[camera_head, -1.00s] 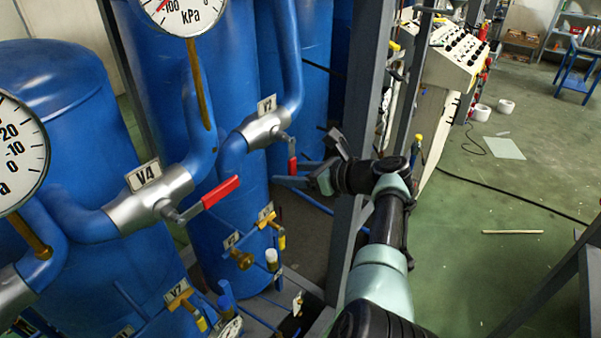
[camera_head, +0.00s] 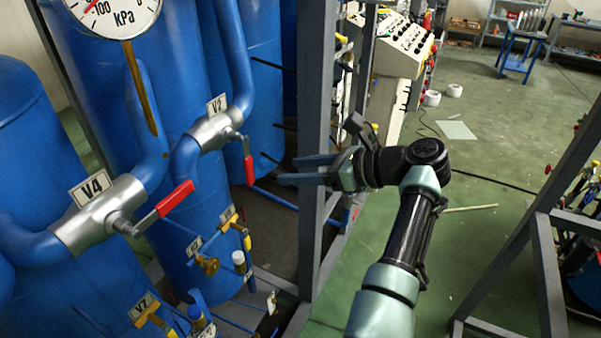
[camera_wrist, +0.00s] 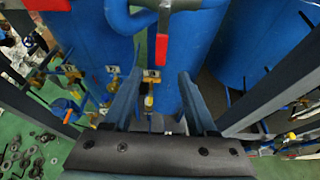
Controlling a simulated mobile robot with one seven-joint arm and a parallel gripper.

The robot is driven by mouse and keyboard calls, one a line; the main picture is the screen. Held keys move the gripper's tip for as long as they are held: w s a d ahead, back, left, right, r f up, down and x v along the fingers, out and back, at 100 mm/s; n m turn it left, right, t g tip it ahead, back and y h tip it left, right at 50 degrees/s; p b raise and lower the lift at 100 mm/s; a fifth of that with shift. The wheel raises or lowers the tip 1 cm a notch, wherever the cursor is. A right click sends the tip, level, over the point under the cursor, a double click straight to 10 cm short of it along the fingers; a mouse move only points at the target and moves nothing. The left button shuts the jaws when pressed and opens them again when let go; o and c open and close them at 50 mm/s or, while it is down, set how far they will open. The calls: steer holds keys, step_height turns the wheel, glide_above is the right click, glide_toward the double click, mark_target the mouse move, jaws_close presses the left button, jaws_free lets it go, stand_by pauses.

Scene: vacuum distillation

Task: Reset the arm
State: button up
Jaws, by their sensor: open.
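My gripper (camera_head: 290,169) is open and empty, its two fingers pointing left past the grey frame post. In the head view the fingertips are a little right of the red handle of valve V2 (camera_head: 248,168) and apart from it. In the wrist view my gripper (camera_wrist: 158,88) shows two spread fingers with nothing between them. A red handle (camera_wrist: 162,48) hangs down beyond the fingertips there. My arm reaches up from the lower middle of the head view and bends left at the wrist.
Valve V4 (camera_head: 102,212) with a red handle is on the left. A grey post (camera_head: 316,120) stands right beside my gripper. A white control panel (camera_head: 403,48) is behind. A grey frame (camera_head: 545,270) stands at right. Green floor between is mostly clear.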

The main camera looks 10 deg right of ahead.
steer(key=shift+s+d+r, duration=0.1)
stand_by(0.4)
step_height(320, 180, up, 14)
steer(key=n+t+h+b, duration=0.5)
steer(key=n+t+h, duration=0.5)
steer(key=n, duration=0.4)
steer(key=s+a+r+n+t, duration=0.2)
steer(key=s+r+n+t, duration=0.1)
steer(key=s+r, duration=0.3)
steer(key=s+a+r+n+t+b, duration=0.1)
steer(key=s+a+r+n+t, duration=0.2)
steer(key=s+r, duration=0.3)
steer(key=s+a+r+n+t+b, duration=0.1)
steer(key=s+a+r+n+t, duration=0.2)
steer(key=s, duration=0.8)
step_height(320, 180, up, 3)
steer(key=shift+r+n+t+h, duration=0.1)
steer(key=shift+n+t+h, duration=0.25)
steer(key=shift+n, duration=0.85)
